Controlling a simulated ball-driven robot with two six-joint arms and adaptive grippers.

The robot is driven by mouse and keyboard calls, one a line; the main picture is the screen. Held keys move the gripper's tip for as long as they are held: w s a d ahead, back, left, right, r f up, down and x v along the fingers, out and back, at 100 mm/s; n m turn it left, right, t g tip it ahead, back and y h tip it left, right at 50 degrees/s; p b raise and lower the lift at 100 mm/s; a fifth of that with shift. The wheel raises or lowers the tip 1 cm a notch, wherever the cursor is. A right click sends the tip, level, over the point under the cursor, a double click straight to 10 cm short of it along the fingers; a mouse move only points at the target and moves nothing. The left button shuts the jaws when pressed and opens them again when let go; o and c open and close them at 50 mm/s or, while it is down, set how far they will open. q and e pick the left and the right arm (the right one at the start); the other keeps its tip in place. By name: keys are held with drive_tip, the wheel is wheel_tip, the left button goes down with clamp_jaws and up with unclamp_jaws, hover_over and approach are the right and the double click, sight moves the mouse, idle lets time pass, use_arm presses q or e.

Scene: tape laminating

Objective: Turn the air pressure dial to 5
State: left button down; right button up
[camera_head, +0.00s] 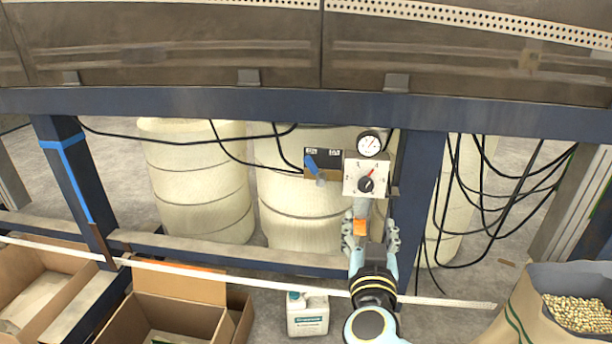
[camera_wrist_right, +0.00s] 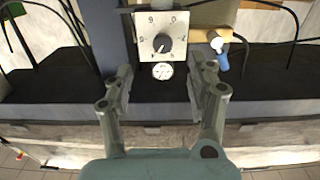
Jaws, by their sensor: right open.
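The air pressure dial (camera_head: 366,184) is a dark round knob on a square white panel (camera_head: 351,187) with printed marks and a red mark near the knob's top. The panel is mounted on the blue frame, under a round gauge (camera_head: 370,143). The dial also shows in the right wrist view (camera_wrist_right: 161,43), with the panel upside down; I cannot read the exact setting. My right gripper (camera_head: 370,226) is open and empty, below the dial and apart from it. In the wrist view its two fingers (camera_wrist_right: 166,76) stand wide, either side of the gauge (camera_wrist_right: 162,70). My left gripper is not in view.
A blue-handled lever (camera_head: 311,164) sits just left of the panel. Black cables (camera_head: 479,211) hang at right. Pale drums (camera_head: 198,185) stand behind the frame beam (camera_head: 230,103). Cardboard boxes (camera_head: 176,284), a white jug (camera_head: 307,316) and a sack (camera_head: 531,313) stand low in front.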

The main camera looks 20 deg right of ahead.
sight(366, 187)
drive_tip(key=x, duration=0.7)
drive_tip(key=r+b+x, duration=0.1)
drive_tip(key=x, duration=0.3)
drive_tip(key=shift+w+a+r, duration=0.1)
drive_tip(key=shift+w+a, duration=0.15)
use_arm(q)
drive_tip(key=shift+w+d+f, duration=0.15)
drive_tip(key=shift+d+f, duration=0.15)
use_arm(e)
drive_tip(key=c, duration=1.1)
drive_tip(key=shift+c, duration=0.2)
